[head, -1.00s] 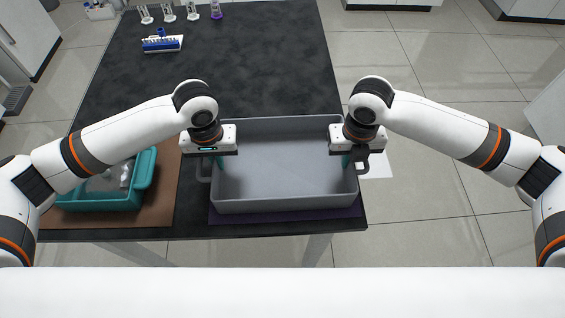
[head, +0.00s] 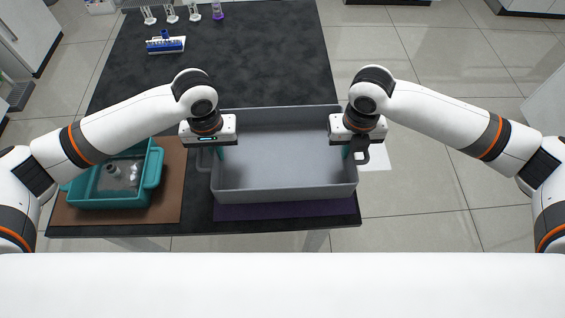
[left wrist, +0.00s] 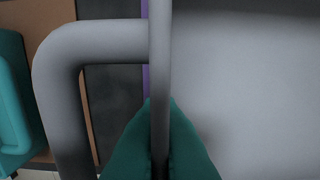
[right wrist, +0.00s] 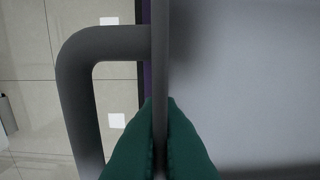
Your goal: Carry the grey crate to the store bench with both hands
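The grey crate (head: 285,150) is an empty open box with a loop handle at each end. It is over the purple mat (head: 290,210) at the front edge of the dark table, and more of the mat shows in front of it than before. My left gripper (head: 218,153) is shut on the crate's left end wall; in the left wrist view its green fingers (left wrist: 160,150) pinch the wall beside the handle. My right gripper (head: 347,152) is shut on the right end wall, and its fingers (right wrist: 160,150) pinch it in the right wrist view.
A teal crate (head: 153,170) with small items stands on a brown mat (head: 165,207) to the left. A blue rack (head: 165,44) and several flasks (head: 195,12) are at the far end. The table's middle (head: 260,70) is clear. A white sheet (head: 378,160) shows at the right.

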